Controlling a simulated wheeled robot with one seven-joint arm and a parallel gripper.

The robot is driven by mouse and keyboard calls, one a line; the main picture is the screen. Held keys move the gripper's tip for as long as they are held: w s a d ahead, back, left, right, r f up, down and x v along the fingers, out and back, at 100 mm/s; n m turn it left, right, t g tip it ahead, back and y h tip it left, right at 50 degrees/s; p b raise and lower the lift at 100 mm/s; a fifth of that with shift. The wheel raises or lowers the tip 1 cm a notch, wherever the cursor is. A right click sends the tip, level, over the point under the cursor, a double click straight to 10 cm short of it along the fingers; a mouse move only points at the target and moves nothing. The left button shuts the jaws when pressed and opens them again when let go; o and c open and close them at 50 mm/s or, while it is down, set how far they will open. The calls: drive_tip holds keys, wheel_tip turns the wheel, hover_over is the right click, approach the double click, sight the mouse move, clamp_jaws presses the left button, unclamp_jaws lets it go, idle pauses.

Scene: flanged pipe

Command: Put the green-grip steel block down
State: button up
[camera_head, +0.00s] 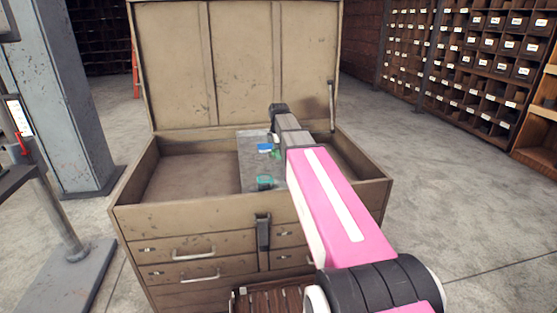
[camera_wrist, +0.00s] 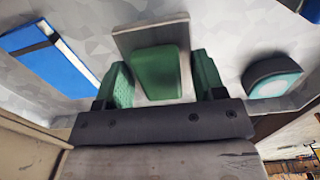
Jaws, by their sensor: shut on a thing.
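The green-grip steel block shows in the wrist view as a grey steel plate (camera_wrist: 140,38) with a green grip (camera_wrist: 160,75). My gripper (camera_wrist: 163,80) has its two green-padded fingers on either side of that grip and is shut on it. The block is over a mottled grey surface (camera_wrist: 235,45); I cannot tell whether it touches it. In the head view my gripper (camera_head: 277,151) is over the grey surface (camera_head: 250,168) inside the open tan chest (camera_head: 240,212). The block is mostly hidden there.
A blue block with a white stripe (camera_wrist: 48,58) lies left of the grip in the wrist view, and a teal-faced round thing (camera_wrist: 272,78) lies right. The chest's raised lid (camera_head: 235,65) stands behind. The chest's left compartment (camera_head: 190,175) looks empty.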

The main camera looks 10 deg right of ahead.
sight(279, 164)
drive_tip(key=shift+f, duration=1.8)
drive_tip(key=shift+f, duration=0.1)
drive_tip(key=o, duration=1.2)
wheel_tip(279, 164, up, 12)
drive_tip(key=shift+f, duration=0.1)
drive_tip(key=shift+r, duration=0.2)
